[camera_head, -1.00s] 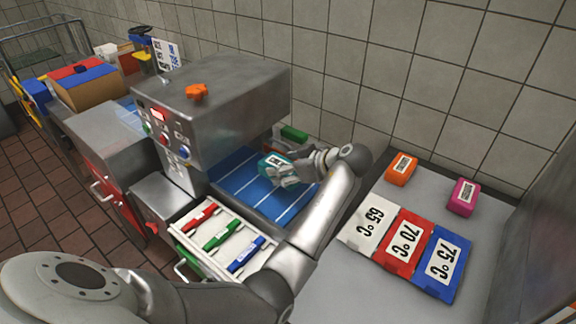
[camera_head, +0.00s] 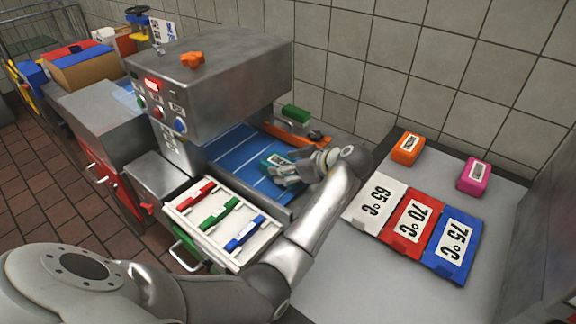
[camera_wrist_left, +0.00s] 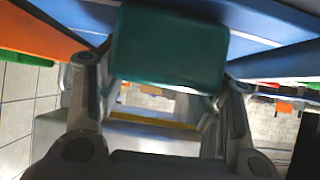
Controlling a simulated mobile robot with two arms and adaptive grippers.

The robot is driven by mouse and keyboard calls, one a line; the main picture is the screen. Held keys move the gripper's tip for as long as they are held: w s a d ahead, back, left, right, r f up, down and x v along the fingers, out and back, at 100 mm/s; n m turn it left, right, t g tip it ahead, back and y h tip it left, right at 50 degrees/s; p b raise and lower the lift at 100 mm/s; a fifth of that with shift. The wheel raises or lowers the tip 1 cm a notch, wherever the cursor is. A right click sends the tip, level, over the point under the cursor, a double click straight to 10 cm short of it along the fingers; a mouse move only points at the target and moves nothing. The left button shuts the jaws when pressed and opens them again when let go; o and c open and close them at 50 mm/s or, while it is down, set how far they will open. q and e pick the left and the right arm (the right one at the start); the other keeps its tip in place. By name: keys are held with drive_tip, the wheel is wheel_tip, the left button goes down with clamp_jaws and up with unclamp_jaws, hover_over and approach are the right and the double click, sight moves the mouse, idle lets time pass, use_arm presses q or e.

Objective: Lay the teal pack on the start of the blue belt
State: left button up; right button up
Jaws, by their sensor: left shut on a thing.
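The teal pack (camera_head: 272,161) is in my left gripper (camera_head: 284,172), over the near right end of the blue belt (camera_head: 232,160) in the head view. In the left wrist view the teal pack (camera_wrist_left: 168,48) sits between the two fingers of my left gripper (camera_wrist_left: 160,85), with the blue belt (camera_wrist_left: 255,30) close behind it. I cannot tell whether the pack touches the belt. My right gripper is not in view.
A steel machine (camera_head: 215,75) with an orange knob (camera_head: 192,59) covers the belt's far part. An open drawer (camera_head: 222,222) holds red, green and blue clips. Orange (camera_head: 408,148) and pink (camera_head: 474,176) packs lie right, beyond temperature cards (camera_head: 413,222). A green block (camera_head: 295,113) stands behind the belt.

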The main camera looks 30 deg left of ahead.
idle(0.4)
use_arm(q)
drive_tip(key=o, duration=1.1)
drive_tip(key=v, duration=0.7)
drive_tip(key=shift+d+r, duration=0.2)
